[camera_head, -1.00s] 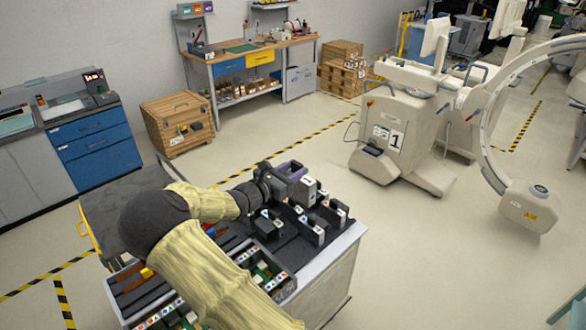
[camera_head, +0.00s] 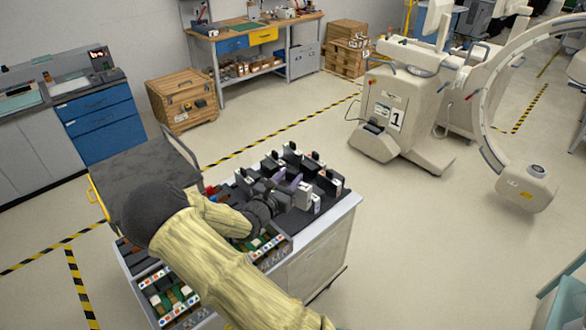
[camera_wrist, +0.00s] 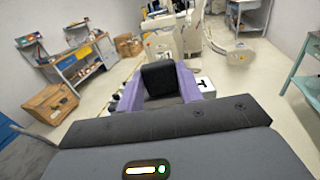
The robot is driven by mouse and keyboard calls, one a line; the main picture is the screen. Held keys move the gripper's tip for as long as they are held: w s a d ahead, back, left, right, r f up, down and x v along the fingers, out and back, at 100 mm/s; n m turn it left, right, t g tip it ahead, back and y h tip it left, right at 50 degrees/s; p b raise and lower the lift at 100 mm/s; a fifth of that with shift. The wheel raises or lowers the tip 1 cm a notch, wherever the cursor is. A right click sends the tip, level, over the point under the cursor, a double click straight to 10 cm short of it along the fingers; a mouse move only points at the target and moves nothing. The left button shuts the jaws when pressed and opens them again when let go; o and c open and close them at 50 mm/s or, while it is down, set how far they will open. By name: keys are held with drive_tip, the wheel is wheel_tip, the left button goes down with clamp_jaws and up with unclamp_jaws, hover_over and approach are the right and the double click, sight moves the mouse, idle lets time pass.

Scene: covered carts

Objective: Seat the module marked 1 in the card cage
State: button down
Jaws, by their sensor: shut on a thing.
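My gripper (camera_head: 290,185) is over the right half of the cart top, with purple fingers. In the wrist view its fingers (camera_wrist: 163,90) are shut on a black block-like handle (camera_wrist: 158,80), apparently that of a module. A white face with a dark mark like a 1 (camera_wrist: 207,86) shows just right of the fingers, and a white-faced module (camera_head: 304,194) shows there in the head view. Its lower edge and contact with the cart are hidden. Slotted bays with green cards and coloured labels (camera_head: 165,292) lie at the cart's front left; I cannot tell which part is the card cage.
Several black modules with white faces (camera_head: 330,182) stand close around my gripper on the dark cart top. A dark-topped cart (camera_head: 125,172) adjoins at the left. A wooden crate (camera_head: 182,101) and a workbench (camera_head: 258,38) stand behind.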

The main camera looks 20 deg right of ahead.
drive_tip(key=s+a+f+n+t+y+b, duration=0.1)
drive_tip(key=s+a+f+n+t+y, duration=0.1)
drive_tip(key=f, duration=0.6)
drive_tip(key=s+a+f+n+t+y+b, duration=0.1)
drive_tip(key=s+a+f+n+t+y, duration=0.1)
drive_tip(key=f+y, duration=0.5)
drive_tip(key=s+a+f+n+t+y, duration=0.2)
drive_tip(key=s+a+f+n+y, duration=0.2)
drive_tip(key=f, duration=0.6)
drive_tip(key=s+n+y, duration=0.1)
drive_tip(key=s+n, duration=0.1)
drive_tip(key=s, duration=0.1)
drive_tip(key=shift+s+t+b, duration=0.2)
drive_tip(key=shift+t+b, duration=0.1)
drive_tip(key=shift+b, duration=0.1)
